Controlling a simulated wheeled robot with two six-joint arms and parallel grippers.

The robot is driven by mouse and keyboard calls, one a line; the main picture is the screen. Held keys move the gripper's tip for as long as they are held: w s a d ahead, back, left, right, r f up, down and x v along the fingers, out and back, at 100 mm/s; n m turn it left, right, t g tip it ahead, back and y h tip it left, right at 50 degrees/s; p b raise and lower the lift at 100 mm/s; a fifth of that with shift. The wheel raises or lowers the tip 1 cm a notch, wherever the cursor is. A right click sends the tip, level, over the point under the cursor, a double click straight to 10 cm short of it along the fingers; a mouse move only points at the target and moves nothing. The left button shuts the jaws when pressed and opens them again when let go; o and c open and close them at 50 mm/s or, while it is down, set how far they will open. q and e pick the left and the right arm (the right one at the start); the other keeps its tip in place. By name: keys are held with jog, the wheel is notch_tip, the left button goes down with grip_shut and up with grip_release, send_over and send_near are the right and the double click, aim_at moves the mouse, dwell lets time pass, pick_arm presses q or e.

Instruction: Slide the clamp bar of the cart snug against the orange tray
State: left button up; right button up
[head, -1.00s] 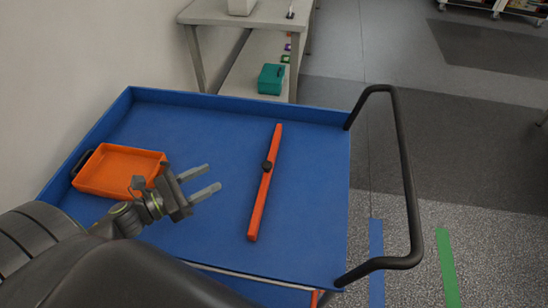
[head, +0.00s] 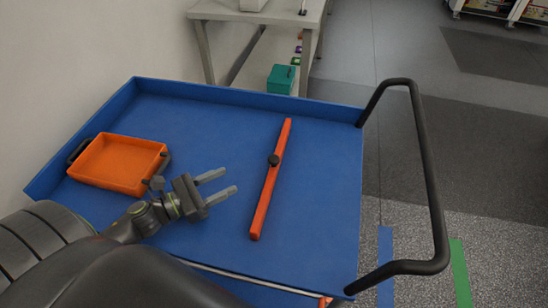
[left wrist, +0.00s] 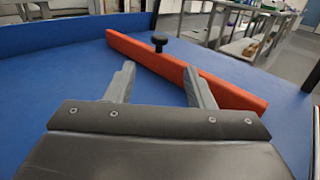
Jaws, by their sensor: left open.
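The orange-red clamp bar (head: 265,200) with a black knob (head: 274,160) lies across the blue cart top (head: 320,200), right of its middle and slightly slanted. The orange tray (head: 120,163) with dark handles lies at the cart's left side, well apart from the bar. My left gripper (head: 220,183) is open and empty, between the tray and the bar, its fingers pointing right toward the bar. In the left wrist view the open fingers (left wrist: 158,88) face the bar (left wrist: 215,82), with its knob (left wrist: 159,41) beyond; any contact is not clear. My right gripper is not seen.
The cart has a raised blue rim (head: 230,97) along its back and a black push handle (head: 425,170) at its right. A grey table (head: 240,14) stands behind, with a teal box (head: 281,79) beneath. The cart top between tray and bar is otherwise clear.

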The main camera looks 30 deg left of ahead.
aim_at(270, 160)
pick_arm(q)
jog(key=p+x, duration=0.5)
jog(key=x, duration=0.9)
jog(key=shift+r, duration=0.15)
jog(key=shift+w+d, duration=0.4)
jog(key=shift+w, duration=0.2)
jog(key=shift+c, duration=0.4)
grip_shut()
